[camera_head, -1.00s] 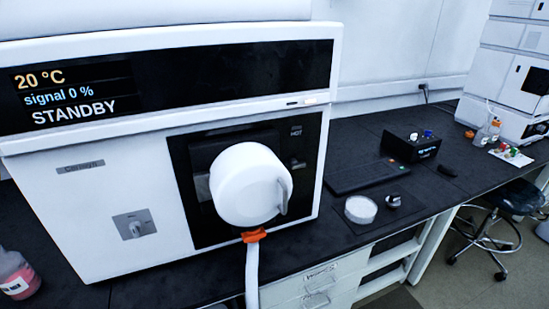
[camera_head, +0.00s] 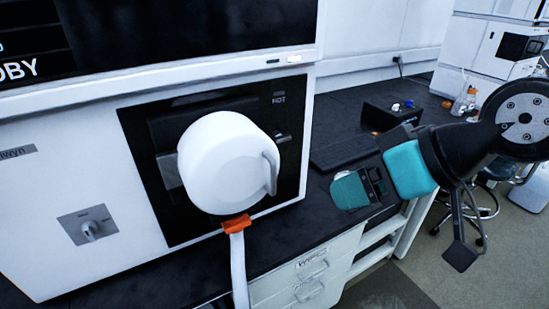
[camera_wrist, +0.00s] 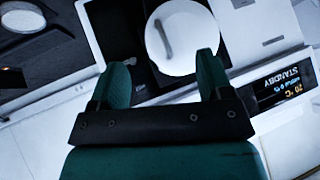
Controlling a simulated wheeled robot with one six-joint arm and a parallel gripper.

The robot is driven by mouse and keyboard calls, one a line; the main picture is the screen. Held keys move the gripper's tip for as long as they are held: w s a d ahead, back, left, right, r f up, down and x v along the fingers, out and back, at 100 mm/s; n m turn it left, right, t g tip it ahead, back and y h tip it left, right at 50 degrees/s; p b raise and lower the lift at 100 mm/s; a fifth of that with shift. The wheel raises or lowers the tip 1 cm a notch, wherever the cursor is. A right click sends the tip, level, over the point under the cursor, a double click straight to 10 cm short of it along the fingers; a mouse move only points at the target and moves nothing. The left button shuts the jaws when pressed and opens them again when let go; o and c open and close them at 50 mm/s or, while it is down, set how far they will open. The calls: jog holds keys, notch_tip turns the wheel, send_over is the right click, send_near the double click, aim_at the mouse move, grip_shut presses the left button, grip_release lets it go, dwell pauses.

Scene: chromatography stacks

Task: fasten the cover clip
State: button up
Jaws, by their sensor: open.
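A white round cover (camera_head: 225,165) with a side handle sits on the black front panel of the instrument. It also shows in the wrist view (camera_wrist: 185,40), where the scene is upside down. A small dark fitting (camera_head: 283,138) is on the panel at the cover's right; I cannot tell whether it is the cover clip or how it stands. My gripper (camera_head: 362,188) is to the right of the instrument, apart from the cover. In the wrist view my gripper (camera_wrist: 163,68) has its two teal fingers spread, with nothing held between them.
An orange clamp (camera_head: 236,224) and white hose (camera_head: 239,270) hang below the cover. The bench (camera_head: 300,225) has a black box (camera_head: 392,114) and a keyboard-like pad (camera_head: 345,150) at the right. A knob (camera_head: 90,230) is on the instrument's lower left.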

jog(key=w+a+f+t+y+b, duration=0.2)
jog(key=w+a+f+t+b, duration=0.15)
jog(key=w+f+b, duration=0.3)
jog(key=m+t+b, duration=0.1)
jog(key=t+b, duration=0.4)
jog(key=t, duration=0.2)
send_near(284, 140)
jog(key=p+x, duration=0.6)
jog(key=x, duration=0.5)
jog(key=shift+c, duration=0.4)
jog(key=c, duration=0.8)
jog(key=shift+c, duration=0.2)
